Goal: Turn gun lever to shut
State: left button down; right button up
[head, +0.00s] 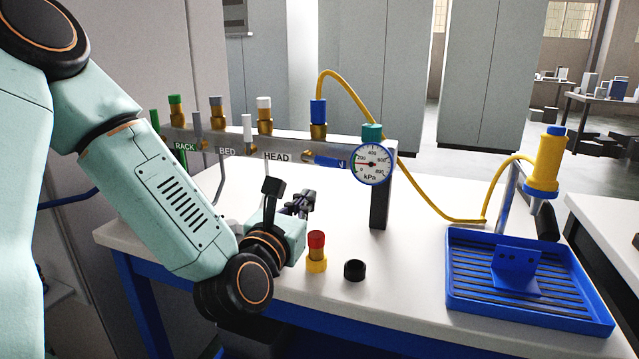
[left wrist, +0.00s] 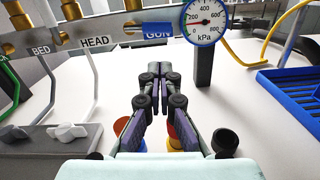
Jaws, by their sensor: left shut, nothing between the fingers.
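The gun lever is a blue handle (head: 328,162) on the grey manifold bar, under the blue-capped outlet. It lies roughly level along the bar at the GUN label; it also shows in the left wrist view (left wrist: 156,30). My left gripper (head: 307,197) is shut and empty above the bench, in front of and below the lever and apart from it. In the left wrist view the closed fingertips (left wrist: 157,70) point toward the bar just below the lever. A round kPa gauge (head: 371,164) stands right of the lever, its needle pointing left. My right gripper is not seen.
A red-and-yellow fitting (head: 316,254) and a black ring (head: 355,270) stand on the bench near my left gripper. A dark post (head: 379,205) supports the bar. A blue tray (head: 460,285) and a yellow gun (head: 545,165) with a yellow hose are at right.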

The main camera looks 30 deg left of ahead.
aim_at(325, 161)
pick_arm(q)
jog(key=x, duration=0.9)
jog(key=shift+w+b, duration=0.35)
jog(key=shift+w, duration=0.05)
jog(key=shift+a, duration=0.1)
jog(key=shift+r, duration=0.65)
jog(key=shift+w, duration=0.1)
jog(key=shift+f, duration=0.15)
